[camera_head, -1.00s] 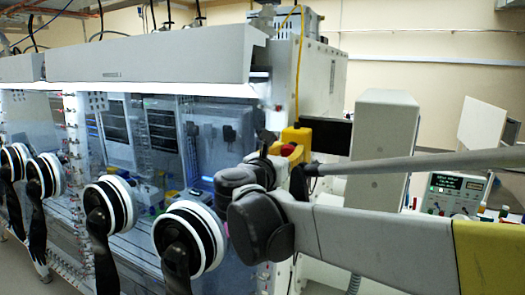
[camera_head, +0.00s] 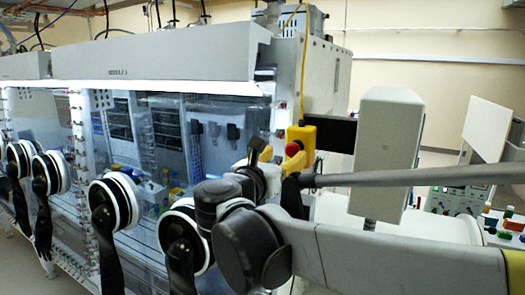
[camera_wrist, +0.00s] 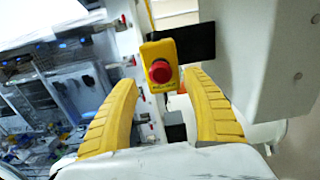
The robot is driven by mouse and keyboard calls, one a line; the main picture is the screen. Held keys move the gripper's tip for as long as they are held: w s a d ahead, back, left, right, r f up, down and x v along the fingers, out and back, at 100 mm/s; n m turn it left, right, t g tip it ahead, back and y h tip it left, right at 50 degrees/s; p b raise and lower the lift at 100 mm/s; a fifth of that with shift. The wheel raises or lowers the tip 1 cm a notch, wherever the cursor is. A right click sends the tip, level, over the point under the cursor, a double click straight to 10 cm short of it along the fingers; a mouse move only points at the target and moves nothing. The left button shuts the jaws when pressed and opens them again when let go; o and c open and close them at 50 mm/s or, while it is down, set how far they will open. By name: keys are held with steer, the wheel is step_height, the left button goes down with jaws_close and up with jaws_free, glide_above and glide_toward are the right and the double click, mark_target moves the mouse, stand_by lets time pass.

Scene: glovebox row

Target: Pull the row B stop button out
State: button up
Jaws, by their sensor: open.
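The stop button (camera_wrist: 160,71) is a red mushroom head on a yellow box (camera_wrist: 158,50), seen in the wrist view just above the middle. In the head view the red button (camera_head: 292,149) shows on the yellow box (camera_head: 308,134), which is fixed at the right end of the glovebox. My gripper (camera_wrist: 165,88) has two yellow fingers spread apart with nothing between them. The button lies ahead of the gap between the fingertips, and no contact shows. In the head view my gripper (camera_head: 266,152) is small and partly hidden by my wrist, just left of the button.
The glovebox (camera_head: 160,66) with several black glove ports runs along the left. A grey upright panel (camera_head: 386,150) stands right of the button, and it shows large at right in the wrist view. A dark screen (camera_head: 338,134) is behind the box. A yellow cable hangs above.

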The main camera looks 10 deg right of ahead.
steer(key=v, duration=0.6)
steer(key=shift+s+a, duration=0.2)
steer(key=shift+s, duration=0.05)
